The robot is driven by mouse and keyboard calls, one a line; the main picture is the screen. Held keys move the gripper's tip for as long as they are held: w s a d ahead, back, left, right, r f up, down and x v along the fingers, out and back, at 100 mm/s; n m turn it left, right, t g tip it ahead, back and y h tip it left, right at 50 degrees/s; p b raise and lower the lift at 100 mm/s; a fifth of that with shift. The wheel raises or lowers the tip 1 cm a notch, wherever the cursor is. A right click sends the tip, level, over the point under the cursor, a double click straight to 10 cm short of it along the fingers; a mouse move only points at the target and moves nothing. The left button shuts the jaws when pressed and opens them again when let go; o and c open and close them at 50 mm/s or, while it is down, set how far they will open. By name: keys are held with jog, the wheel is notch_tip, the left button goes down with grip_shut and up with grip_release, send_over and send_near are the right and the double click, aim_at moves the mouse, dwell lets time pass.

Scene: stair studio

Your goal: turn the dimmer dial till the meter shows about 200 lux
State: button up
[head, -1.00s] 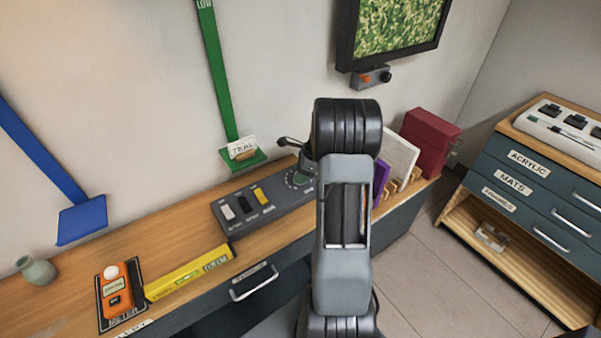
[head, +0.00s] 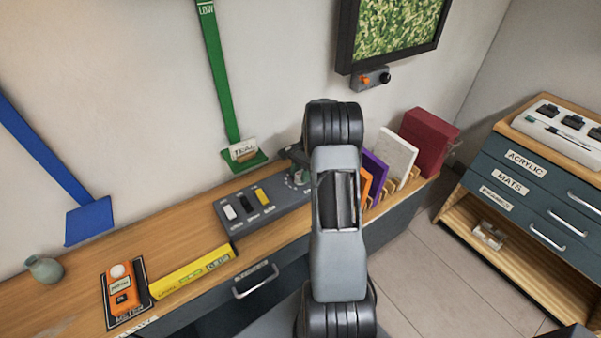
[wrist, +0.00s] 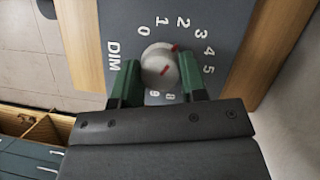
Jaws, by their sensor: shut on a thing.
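The dimmer dial (wrist: 158,60) is a pale round knob with red marks, on a grey panel (head: 236,222) with a printed scale and the word DIM. A red mark at its rim points between 2 and 3. My gripper (wrist: 160,82) is shut on the dial, one green finger on each side. In the head view my gripper (head: 300,170) is over the right end of the panel and hides most of the dial. The orange light meter (head: 121,291) lies on a dark mat at the left of the bench; its reading is too small to read.
The panel also has several switches, one of them yellow (head: 262,197). A yellow level (head: 192,272) lies in front of it. Coloured sheets (head: 397,155) and a red box (head: 430,138) stand to the right.

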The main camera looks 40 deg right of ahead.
jog(key=shift+w+n+g, duration=0.1)
jog(key=shift+n+g, duration=0.3)
jog(key=shift+n, duration=0.8)
jog(key=o, duration=0.9)
jog(key=shift+r, duration=0.1)
jog(key=v, duration=1.3)
jog(key=shift+w+r, duration=0.15)
jog(key=shift+r, duration=0.2)
jog(key=shift+n, duration=0.3)
